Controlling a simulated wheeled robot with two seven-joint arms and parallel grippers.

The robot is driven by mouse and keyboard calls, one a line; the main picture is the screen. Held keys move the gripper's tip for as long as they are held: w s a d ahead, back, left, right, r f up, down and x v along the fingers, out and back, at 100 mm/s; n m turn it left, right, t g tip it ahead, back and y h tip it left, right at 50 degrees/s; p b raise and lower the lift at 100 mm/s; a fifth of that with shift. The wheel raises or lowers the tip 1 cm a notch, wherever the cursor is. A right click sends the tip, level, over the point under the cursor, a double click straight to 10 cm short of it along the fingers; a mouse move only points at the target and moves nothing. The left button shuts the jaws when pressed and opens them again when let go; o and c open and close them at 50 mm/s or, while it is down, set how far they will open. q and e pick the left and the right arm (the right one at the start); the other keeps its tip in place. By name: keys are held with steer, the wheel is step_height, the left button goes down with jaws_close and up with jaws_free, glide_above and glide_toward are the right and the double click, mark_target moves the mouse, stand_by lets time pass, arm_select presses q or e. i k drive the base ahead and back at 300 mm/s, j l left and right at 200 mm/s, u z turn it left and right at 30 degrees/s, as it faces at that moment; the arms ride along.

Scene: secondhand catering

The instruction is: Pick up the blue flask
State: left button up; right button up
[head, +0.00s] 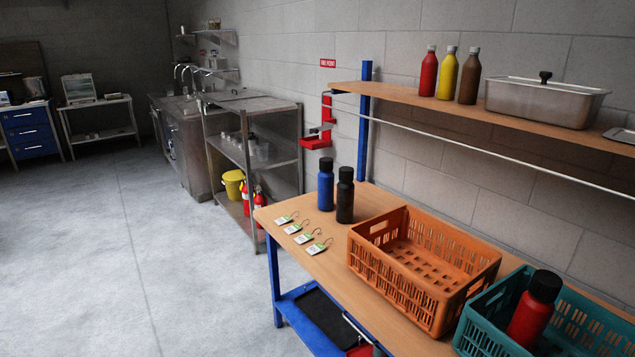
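The blue flask (326,186) stands upright near the far end of the wooden bench (285,258). It has a dark cap. A black flask (345,197) stands upright just to its right, nearer to me, with very little space between the two in the picture. Neither of my grippers shows in the head view.
Several tags (303,238) lie left of an empty orange crate (415,297). A teal crate (490,330) holds a red flask (532,315). An overhead shelf (470,110) carries sauce bottles (447,75) and a lidded steel pan (545,103). Floor left of the bench is clear.

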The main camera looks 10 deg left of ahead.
mark_target(325, 180)
steer(key=u, duration=0.2)
steer(key=i+j+z, duration=0.1)
steer(key=z, duration=0.8)
steer(key=i+j+z, duration=0.1)
steer(key=j+z, duration=0.3)
steer(key=j, duration=0.3)
steer(key=j+z, duration=0.4)
steer(key=j, duration=0.3)
steer(key=k+j+z, duration=0.1)
steer(key=j+z, duration=0.3)
steer(key=j, duration=0.3)
